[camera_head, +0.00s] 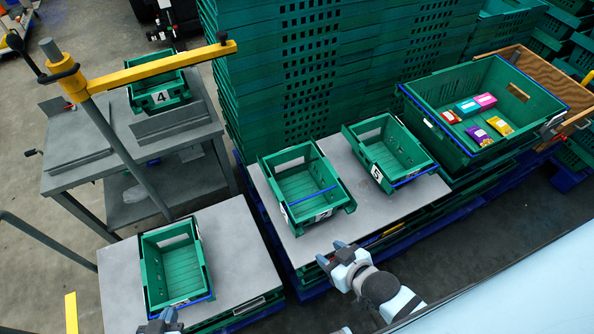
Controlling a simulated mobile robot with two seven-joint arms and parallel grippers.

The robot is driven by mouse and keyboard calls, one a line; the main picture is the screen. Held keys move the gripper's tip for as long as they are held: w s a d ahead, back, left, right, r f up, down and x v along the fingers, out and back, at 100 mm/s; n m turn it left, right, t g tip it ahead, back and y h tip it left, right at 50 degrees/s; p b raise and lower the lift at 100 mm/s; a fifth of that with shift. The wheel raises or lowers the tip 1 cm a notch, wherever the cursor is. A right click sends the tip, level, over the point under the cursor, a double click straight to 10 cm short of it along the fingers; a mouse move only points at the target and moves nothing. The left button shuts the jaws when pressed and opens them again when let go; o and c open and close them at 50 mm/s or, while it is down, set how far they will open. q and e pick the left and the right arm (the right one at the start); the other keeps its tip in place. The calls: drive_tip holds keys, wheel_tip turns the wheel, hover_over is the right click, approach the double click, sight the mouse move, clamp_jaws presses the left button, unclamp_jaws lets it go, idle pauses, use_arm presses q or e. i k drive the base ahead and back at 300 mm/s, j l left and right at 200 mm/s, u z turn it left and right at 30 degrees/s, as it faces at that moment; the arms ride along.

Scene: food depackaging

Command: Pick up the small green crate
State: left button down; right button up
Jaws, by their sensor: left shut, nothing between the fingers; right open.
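One (180,272) sits on the grey top of a low stand at the front left. A second (303,185) and a third (388,158), labelled 5, sit side by side on the middle stand. Another (160,92), labelled 4, is on a grey cart at the upper left. My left gripper (160,320) is shut and empty at the bottom edge, just in front of the front-left crate; whether it touches is unclear. My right gripper (336,254) is open and empty, in front of the middle stand, apart from the crates.
A large green crate (440,88) at the right holds several coloured packages (468,107). Tall stacks of green crates (310,60) stand behind. A yellow bar (150,70) on a grey post leans over the cart (80,150). Open floor (490,230) lies at the right.

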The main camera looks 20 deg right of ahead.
sight(288, 187)
drive_tip(key=u, duration=0.75)
drive_tip(key=l+z, duration=0.15)
drive_tip(key=z, duration=0.25)
drive_tip(key=l+z, duration=0.2)
drive_tip(key=z, duration=0.15)
drive_tip(key=l+z, duration=0.2)
drive_tip(key=z, duration=0.2)
drive_tip(key=k+l, duration=0.05)
